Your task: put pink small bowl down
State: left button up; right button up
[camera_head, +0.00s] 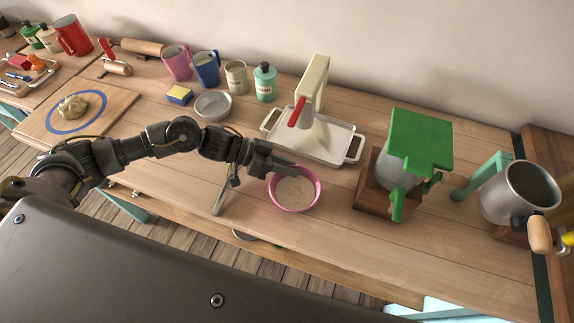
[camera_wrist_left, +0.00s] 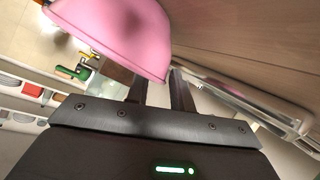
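The pink small bowl (camera_head: 309,203) is at the middle of the wooden counter, with a pale content inside. In the head view I cannot tell whether its base touches the wood. My left gripper (camera_head: 284,169) is at its upper left rim. In the left wrist view the pink bowl (camera_wrist_left: 115,30) fills the top, and its wall runs between the two close-set fingers of my left gripper (camera_wrist_left: 160,92). The gripper looks shut on the wall; one fingertip is hidden behind the bowl. My right gripper is not in view.
Behind the bowl is a white tray (camera_head: 341,153) with a cream press-like device (camera_head: 315,85). A wooden stand with a green-topped device (camera_head: 420,140) is to the right. A grey metal bowl (camera_head: 213,106) is behind my arm. Bare counter (camera_head: 335,230) lies in front-right of the bowl.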

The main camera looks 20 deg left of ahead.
pick_arm(q)
jog(key=shift+o, duration=1.1)
jog(key=shift+a, duration=0.2)
jog(key=b+v, duration=0.3)
jog(key=v, duration=0.6)
jog(key=shift+s+a+r, duration=0.1)
jog(key=shift+a, duration=0.2)
jog(key=shift+s+a+r, duration=0.1)
jog(key=shift+a+r, duration=0.15)
jog(key=shift+a, duration=0.1)
grip_shut()
